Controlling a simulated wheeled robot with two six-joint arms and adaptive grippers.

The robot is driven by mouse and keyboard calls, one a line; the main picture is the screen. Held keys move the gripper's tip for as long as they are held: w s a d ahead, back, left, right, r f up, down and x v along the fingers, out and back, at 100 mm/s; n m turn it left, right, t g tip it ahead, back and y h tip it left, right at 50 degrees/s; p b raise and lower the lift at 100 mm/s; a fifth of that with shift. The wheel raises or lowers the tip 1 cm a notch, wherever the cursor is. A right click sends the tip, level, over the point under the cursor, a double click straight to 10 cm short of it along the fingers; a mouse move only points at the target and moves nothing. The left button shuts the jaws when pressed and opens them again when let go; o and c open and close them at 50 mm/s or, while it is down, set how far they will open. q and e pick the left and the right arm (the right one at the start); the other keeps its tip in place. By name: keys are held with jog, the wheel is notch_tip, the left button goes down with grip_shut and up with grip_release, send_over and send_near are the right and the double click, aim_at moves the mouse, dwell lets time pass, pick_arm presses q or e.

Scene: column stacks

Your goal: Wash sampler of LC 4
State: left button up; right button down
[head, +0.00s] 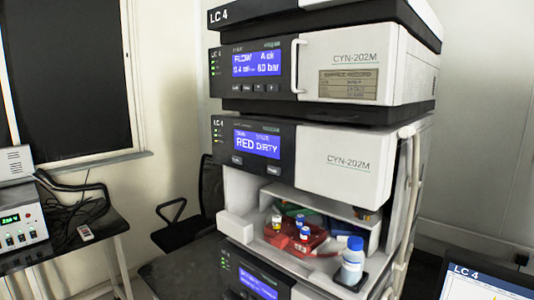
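The LC 4 stack stands in the middle of the head view. Its sampler module (345,172) has an open bay at its lower front. The sampler's blue screen (257,144) reads "RED DIRTY" on its large line. Two small buttons, a left one (237,160) and a right one (273,170), sit below the screen. In the bay lies a red tray (285,241) with several small vials, some blue-capped. A bottle with a blue cap (352,262) stands at the bay's right front corner. Neither of my grippers is in view.
Above is a pump module (352,72) with a handle and a screen reading flow and 60 bar. Another module's screen (257,283) shows below. A monitor (480,283) labelled LC 4 stands at lower right. A side table (75,243) with instruments and a chair (190,225) are left.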

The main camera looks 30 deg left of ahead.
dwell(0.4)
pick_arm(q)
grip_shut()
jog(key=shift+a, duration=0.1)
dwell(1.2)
